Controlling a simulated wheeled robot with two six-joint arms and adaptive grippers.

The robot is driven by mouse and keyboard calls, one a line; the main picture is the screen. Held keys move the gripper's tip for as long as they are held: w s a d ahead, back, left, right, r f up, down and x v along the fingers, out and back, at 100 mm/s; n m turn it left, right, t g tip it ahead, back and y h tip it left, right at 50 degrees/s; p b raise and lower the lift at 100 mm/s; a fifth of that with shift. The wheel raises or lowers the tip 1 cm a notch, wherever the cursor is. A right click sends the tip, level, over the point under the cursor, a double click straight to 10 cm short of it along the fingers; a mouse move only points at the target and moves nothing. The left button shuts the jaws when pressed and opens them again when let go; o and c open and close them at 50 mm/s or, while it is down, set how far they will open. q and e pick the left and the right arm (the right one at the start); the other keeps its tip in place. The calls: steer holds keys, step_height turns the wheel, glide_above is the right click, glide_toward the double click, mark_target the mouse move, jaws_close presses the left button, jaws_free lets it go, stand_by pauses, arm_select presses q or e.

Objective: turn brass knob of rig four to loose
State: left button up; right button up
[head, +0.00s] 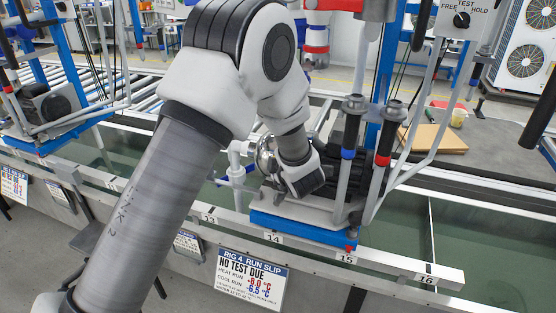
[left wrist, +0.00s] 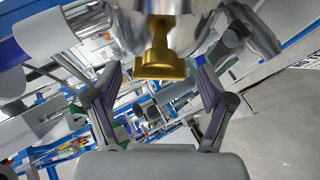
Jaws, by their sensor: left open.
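The brass knob (left wrist: 160,62) shows in the left wrist view, at the top middle, with a stem rising to a shiny metal housing (left wrist: 185,30). My left gripper (left wrist: 158,72) is open, with one finger on each side of the knob and visible gaps between. No contact with the knob shows. In the head view my left arm reaches down to the rig with the blue base (head: 300,229); a shiny round housing (head: 266,155) shows beside my wrist. My right gripper is not in view.
A slip (head: 250,280) below reads "RIG 4 RUN SLIP, NO TEST DUE". A selector box (head: 463,18) marked TEST, FREE and HOLD hangs at upper right. Upright tubes (head: 384,150) stand close right of my wrist. A numbered rail (head: 395,262) runs along the front of the greenish trough (head: 480,250).

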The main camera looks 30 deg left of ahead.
arm_select(q)
steer(key=v, duration=0.6)
